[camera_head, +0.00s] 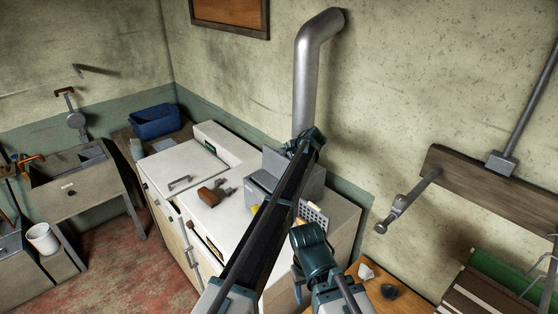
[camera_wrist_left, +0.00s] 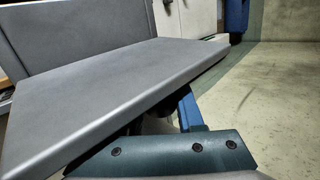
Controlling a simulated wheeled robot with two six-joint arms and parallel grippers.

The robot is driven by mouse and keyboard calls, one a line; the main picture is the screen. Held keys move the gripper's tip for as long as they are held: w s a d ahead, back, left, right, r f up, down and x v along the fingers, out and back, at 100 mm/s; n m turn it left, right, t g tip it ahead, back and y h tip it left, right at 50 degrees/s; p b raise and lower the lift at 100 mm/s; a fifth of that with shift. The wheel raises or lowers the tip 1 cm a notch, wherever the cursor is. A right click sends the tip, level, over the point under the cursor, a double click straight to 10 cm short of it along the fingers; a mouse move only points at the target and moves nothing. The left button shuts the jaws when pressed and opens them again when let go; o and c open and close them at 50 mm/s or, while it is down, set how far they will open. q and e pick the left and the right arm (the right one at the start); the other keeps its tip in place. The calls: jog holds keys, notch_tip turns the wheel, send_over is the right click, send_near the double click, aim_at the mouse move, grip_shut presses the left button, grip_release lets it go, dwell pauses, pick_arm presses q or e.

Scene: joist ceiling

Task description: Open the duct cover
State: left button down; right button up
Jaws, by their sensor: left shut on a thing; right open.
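A grey metal box (camera_head: 257,196) stands on the white cabinet, below the silver duct pipe (camera_head: 306,80). A flat grey panel, which looks like the duct cover (camera_wrist_left: 100,95), fills the near part of the left wrist view, with another grey face behind it. My left gripper (camera_wrist_left: 160,112) is shut at the panel's near edge; its fingertips are mostly hidden under the panel. In the head view my left arm crosses in front of the box and hides part of it. My right gripper (camera_head: 300,278) is open and apart from the box, low in front of the cabinet.
The white cabinet top (camera_head: 185,160) carries a brown-handled object (camera_head: 213,194). A blue bin (camera_head: 154,121) stands at the back left. A wooden board with a pipe (camera_head: 485,185) is on the right wall, above a low wooden table (camera_head: 375,293).

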pick_arm(q)
jog(key=shift+d, duration=0.1)
jog(key=c, duration=0.5)
grip_release()
jog(key=shift+c, duration=0.2)
jog(key=shift+s, duration=0.1)
